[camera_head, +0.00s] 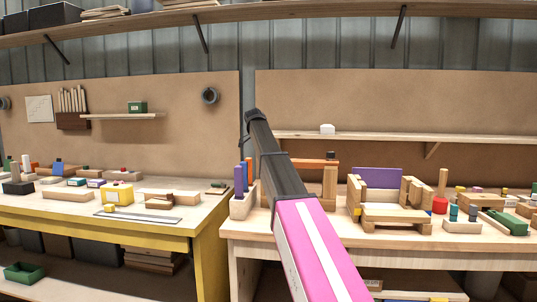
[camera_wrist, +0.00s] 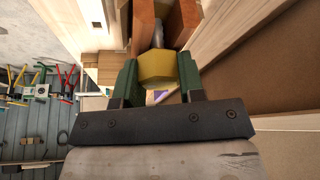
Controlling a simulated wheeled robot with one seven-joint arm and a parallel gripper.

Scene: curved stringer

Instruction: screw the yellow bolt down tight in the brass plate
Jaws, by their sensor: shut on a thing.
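In the wrist view my gripper (camera_wrist: 157,82) has its two green fingers closed on the yellow bolt (camera_wrist: 158,66), one finger on each side of the head. A grey shank (camera_wrist: 158,36) runs from the head away from the camera, between two red-brown pieces (camera_wrist: 143,24). I cannot make out the brass plate for certain, nor how deep the bolt sits. In the head view my pink and black arm covers the work area, and gripper and bolt are hidden. An orange bar (camera_head: 310,163) lies on wooden posts just behind the arm.
Pale wooden pieces stand close on both sides of the gripper in the wrist view. On the right bench (camera_head: 430,249) a wooden rack (camera_head: 395,216) with a purple panel (camera_head: 377,179) stands right of the arm. A holder (camera_head: 243,206) stands left of it.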

